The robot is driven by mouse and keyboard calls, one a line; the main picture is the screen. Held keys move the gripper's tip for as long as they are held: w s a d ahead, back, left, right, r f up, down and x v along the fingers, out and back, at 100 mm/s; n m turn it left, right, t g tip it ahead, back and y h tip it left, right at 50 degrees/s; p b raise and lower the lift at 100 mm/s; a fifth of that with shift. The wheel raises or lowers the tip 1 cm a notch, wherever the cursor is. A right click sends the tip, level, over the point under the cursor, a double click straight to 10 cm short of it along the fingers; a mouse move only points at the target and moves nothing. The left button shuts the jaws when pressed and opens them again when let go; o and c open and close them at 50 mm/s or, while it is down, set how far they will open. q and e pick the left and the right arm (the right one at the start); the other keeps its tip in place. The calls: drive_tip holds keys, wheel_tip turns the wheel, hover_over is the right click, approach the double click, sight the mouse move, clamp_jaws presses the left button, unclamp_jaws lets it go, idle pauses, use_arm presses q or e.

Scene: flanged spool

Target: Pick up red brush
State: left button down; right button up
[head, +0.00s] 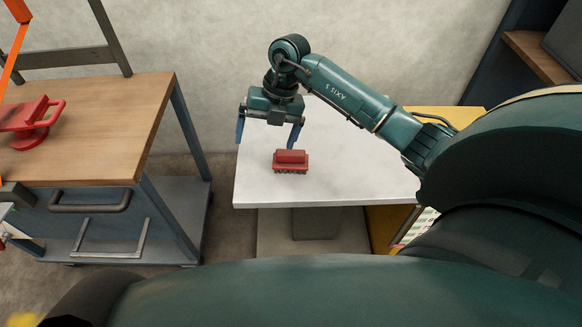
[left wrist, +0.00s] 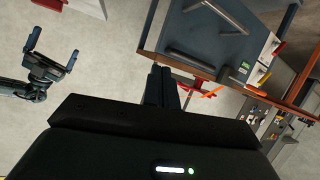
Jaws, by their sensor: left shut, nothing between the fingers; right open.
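The red brush (head: 291,160) lies on the white tabletop (head: 350,185), near its front left part, with its dark bristles facing down. My right gripper (head: 266,145) is open and empty, above and a little left of the brush in the head view. Its right blue finger is close to the brush's top edge; I cannot tell whether they touch. In the left wrist view, my left gripper (left wrist: 160,72) is shut with nothing in it, away from the brush. An open gripper with blue fingers, which looks like my right one, shows at the left there (left wrist: 50,62).
A wooden-topped workbench (head: 110,125) with a red tool (head: 35,125) on it stands at the left, with a floor gap between it and the white table. A yellow cabinet (head: 445,113) is at the right. The tabletop around the brush is clear.

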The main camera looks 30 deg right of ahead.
drive_tip(key=w+d+r+m+h, duration=0.1)
drive_tip(key=d+m+h, duration=0.1)
drive_tip(key=d+h, duration=0.35)
drive_tip(key=y+b, duration=0.1)
drive_tip(key=y, duration=0.1)
hover_over(291, 153)
drive_tip(key=f, duration=0.6)
drive_tip(key=shift+w+d+f, duration=0.2)
drive_tip(key=shift+w+d, duration=0.2)
drive_tip(key=f, duration=0.5)
drive_tip(key=shift+s+a+f+b, duration=0.25)
drive_tip(key=shift+a+f+b, duration=0.1)
drive_tip(key=shift+a+b, duration=0.05)
drive_tip(key=shift+c, duration=0.6)
drive_tip(key=c, duration=1)
